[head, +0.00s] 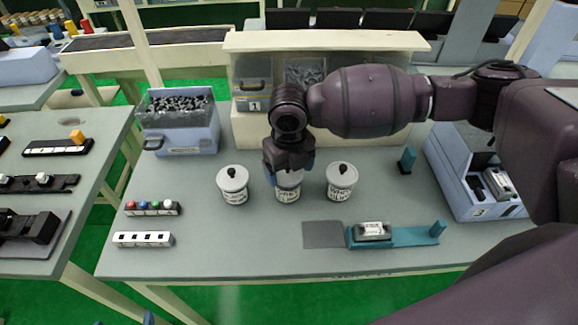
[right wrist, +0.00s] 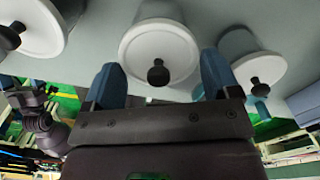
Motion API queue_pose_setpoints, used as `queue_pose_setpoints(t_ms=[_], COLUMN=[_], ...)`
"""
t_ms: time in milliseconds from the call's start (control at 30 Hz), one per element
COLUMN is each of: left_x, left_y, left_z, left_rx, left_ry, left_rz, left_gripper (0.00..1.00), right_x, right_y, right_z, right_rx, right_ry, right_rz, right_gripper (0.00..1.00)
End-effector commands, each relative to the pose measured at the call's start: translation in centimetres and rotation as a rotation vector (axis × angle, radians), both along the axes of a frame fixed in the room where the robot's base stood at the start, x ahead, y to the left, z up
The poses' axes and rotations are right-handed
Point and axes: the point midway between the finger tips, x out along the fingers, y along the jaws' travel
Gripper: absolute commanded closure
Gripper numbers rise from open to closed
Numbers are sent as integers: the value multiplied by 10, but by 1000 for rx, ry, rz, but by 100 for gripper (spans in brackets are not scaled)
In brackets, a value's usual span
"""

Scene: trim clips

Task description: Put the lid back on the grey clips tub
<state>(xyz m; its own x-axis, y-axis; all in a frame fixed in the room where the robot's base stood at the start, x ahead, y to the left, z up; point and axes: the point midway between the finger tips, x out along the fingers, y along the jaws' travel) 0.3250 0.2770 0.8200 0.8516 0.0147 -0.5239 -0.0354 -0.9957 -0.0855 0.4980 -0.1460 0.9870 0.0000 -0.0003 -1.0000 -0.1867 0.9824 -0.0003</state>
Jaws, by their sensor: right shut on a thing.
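Three round tubs with white lids and black knobs stand in a row on the grey table. The middle tub (head: 288,194) is under my right gripper (head: 289,166); its printed label is too small to read surely. My right gripper's blue fingers are on either side of the middle white lid (right wrist: 150,40), shut on it, with the black knob between them. The lid is at the tub's top; whether it is fully seated is hidden. Two blue tips of my left gripper (head: 122,320) just show at the bottom edge, apart, with nothing visible between them.
The left tub (head: 234,190) and right tub (head: 341,186) stand close on either side. A blue-grey bin of dark clips (head: 180,140) is at the back left. A teal fixture (head: 410,236) holds a small part in front. A blue-grey bin (head: 455,180) is at right.

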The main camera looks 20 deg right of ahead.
Motion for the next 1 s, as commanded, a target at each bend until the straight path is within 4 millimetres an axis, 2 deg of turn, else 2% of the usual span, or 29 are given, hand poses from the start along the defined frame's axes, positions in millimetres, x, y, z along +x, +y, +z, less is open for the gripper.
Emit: queue_pose_setpoints(t_ms=[1000], left_x=[0], left_y=[0], left_z=[7], left_rx=[0], left_ry=[-2], left_rz=[0], left_gripper=[0], right_x=[0], right_y=[0], right_z=[-3], right_rx=[0], right_ry=[1], right_rz=[0], right_gripper=[40])
